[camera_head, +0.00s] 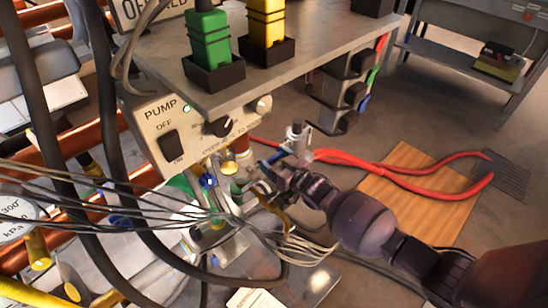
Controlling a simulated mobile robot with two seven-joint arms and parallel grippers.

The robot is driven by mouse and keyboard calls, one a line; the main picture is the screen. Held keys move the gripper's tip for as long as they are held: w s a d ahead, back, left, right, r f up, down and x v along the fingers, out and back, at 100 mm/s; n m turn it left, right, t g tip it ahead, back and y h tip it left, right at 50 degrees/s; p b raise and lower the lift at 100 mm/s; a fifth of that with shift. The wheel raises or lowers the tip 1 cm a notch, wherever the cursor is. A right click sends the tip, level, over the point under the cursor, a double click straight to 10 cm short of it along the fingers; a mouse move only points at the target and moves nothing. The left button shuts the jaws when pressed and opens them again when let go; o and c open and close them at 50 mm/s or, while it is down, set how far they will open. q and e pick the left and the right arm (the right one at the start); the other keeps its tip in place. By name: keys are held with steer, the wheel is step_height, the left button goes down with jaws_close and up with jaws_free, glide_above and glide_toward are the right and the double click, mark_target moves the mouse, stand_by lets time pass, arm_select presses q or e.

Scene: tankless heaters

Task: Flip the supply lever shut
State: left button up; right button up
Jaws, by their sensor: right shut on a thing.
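My right gripper (258,188) reaches in from the lower right to the valves and pipe fittings below the pump box. It is shut on a small part there, which looks like the supply lever; its fingers and the wires hide most of that part, so I cannot tell its angle. A blue handle (273,156) shows just above the gripper, close to a grey upright fitting (297,137). My left gripper is not in view.
The pump box (195,125) with a switch and knob hangs under a grey shelf (300,60). Thin grey wires and thick black hoses (110,120) cross the left side. Red hoses (420,165) run over a wooden board (410,200). A pressure gauge (15,215) is at far left.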

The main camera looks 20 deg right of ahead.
steer(key=shift+f, duration=0.1)
steer(key=o, duration=1.3)
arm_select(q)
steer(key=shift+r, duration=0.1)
arm_select(e)
steer(key=shift+s+d, duration=0.15)
steer(key=shift+s, duration=0.1)
arm_select(q)
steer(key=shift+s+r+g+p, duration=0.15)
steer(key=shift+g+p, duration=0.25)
steer(key=shift+p, duration=1)
arm_select(e)
steer(key=shift+v, duration=5.15)
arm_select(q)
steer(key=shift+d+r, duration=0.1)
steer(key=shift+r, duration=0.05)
